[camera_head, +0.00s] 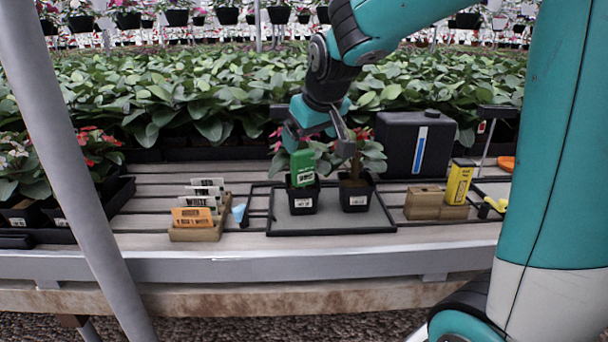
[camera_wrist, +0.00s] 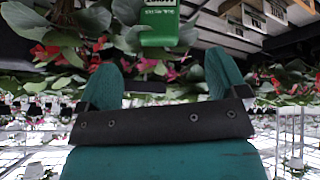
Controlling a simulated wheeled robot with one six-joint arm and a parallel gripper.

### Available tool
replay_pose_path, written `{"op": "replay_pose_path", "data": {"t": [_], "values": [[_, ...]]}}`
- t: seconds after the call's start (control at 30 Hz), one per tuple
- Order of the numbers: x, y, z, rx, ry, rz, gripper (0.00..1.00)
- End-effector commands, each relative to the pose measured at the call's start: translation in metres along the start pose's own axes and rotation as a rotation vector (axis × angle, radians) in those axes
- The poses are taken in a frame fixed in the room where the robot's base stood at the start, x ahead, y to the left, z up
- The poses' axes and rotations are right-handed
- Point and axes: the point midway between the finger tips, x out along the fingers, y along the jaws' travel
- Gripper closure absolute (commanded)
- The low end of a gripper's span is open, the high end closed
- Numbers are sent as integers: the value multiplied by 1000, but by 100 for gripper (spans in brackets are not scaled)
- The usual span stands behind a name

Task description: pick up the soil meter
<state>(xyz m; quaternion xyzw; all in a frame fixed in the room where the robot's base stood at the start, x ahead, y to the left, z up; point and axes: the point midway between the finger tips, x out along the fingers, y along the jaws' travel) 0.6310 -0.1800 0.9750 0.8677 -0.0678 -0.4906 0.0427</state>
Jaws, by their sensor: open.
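The soil meter, a green box with a white label, stands upright in the left of two black pots in the head view (camera_head: 302,168). Its lower end is hidden in the pot. In the wrist view its green body (camera_wrist: 158,30) shows at the top centre, lined up with the gap between my fingers. My gripper (camera_head: 316,140) hangs just above the meter, open and empty. In the wrist view its two teal fingers (camera_wrist: 162,78) are spread wide, with the meter beyond their tips. I see no contact.
The left pot (camera_head: 303,201) and a right pot with a plant (camera_head: 356,194) stand close together on a black-rimmed tray (camera_head: 331,232). A label holder (camera_head: 196,234) is left. Wooden blocks (camera_head: 425,204), a yellow box (camera_head: 459,183) and a black canister (camera_head: 398,140) are right. Dense plants fill the back.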

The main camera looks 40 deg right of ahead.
Motion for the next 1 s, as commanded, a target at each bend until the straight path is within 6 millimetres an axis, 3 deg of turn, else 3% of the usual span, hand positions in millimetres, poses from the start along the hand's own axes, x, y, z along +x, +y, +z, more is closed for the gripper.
{"op": "replay_pose_path", "data": {"t": [0.1, 0.37, 0.63, 0.97, 1.0], "values": [[25, 0, 1, 0, -2, -1, 8], [45, 0, 0, 0, 0, 0, 8], [85, 1, -2, 1, -1, 0, 8], [93, 0, -3, 0, 2, -1, 8], [93, 0, -3, 0, 2, -1, 15]]}}
